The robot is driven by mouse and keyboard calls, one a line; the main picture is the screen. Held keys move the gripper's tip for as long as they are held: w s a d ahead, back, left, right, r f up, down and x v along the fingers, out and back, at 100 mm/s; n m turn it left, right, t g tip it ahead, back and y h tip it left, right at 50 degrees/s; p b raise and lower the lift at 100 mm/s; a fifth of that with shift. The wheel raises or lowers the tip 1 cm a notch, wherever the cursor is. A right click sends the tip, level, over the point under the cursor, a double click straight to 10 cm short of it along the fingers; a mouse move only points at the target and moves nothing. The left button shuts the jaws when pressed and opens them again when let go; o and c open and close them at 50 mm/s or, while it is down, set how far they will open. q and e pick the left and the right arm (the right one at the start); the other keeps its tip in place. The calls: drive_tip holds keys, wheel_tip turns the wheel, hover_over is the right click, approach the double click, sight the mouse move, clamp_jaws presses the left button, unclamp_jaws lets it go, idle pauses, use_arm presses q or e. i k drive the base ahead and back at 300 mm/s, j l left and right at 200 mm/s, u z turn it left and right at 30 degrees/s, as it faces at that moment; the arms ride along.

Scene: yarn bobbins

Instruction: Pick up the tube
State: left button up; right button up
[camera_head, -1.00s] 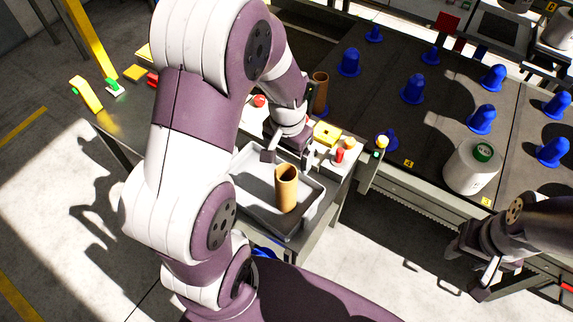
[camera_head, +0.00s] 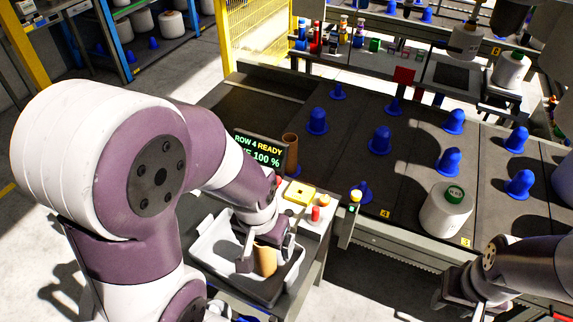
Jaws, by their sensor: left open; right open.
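A tan cardboard tube (camera_head: 265,262) stands upright in the grey tray (camera_head: 212,262) on the small side table. My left gripper (camera_head: 263,252) is open over the tube's upper part, with its fingers seen on either side of it. The gripper hides the tube's top rim, and I cannot tell whether a finger touches it. A second, darker brown tube (camera_head: 291,152) stands behind the tray, beside the display. My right gripper (camera_head: 458,305) is open and empty at the lower right, away from the tubes.
A control panel with a yellow button box (camera_head: 299,194) and a red button (camera_head: 315,214) sits close behind the tray. A display (camera_head: 258,150) reads "ROW 4 READY". Blue cones (camera_head: 381,140) and a white bobbin (camera_head: 445,208) stand on the dark conveyor to the right.

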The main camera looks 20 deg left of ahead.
sight(291, 138)
drive_tip(key=i+l, duration=0.15)
drive_tip(key=l, duration=0.15)
drive_tip(key=i+l+u, duration=0.1)
drive_tip(key=l, duration=0.2)
drive_tip(key=i+l, duration=0.2)
drive_tip(key=l, duration=0.15)
drive_tip(key=i+l+u, duration=0.1)
drive_tip(key=l, duration=0.2)
drive_tip(key=i+u, duration=0.2)
drive_tip(key=i, duration=0.8)
